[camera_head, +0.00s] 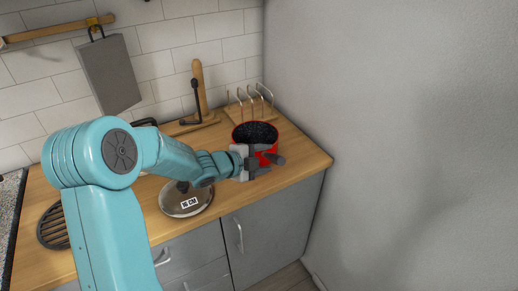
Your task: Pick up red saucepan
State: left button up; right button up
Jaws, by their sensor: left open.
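The red saucepan (268,148) with a dark speckled inside stands on the wooden counter near its right end. My left arm reaches in from the left, and my left gripper (262,161) is open at the near side of the saucepan. The gripper covers part of the saucepan's front wall. A short dark piece, possibly the saucepan's handle, shows just right of the fingers; I cannot tell whether the fingers touch the saucepan. My right gripper does not show.
A glass lid (186,203) lies on the counter (300,165) left of the gripper. A wire rack (250,100) stands behind the saucepan, with a wooden paper-roll stand (200,90) to its left. A round dark grate (52,230) is at left. The grey wall closes the right side.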

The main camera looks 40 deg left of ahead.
aim_at(268, 157)
pick_arm(q)
jog(key=x, duration=0.3)
jog(key=shift+w+f, duration=0.2)
jog(key=shift+w, duration=0.1)
jog(key=shift+s+r, duration=0.1)
jog(key=shift+s, duration=0.1)
jog(key=shift+c, duration=1)
grip_shut()
jog(key=shift+w, duration=0.1)
jog(key=shift+r, duration=0.1)
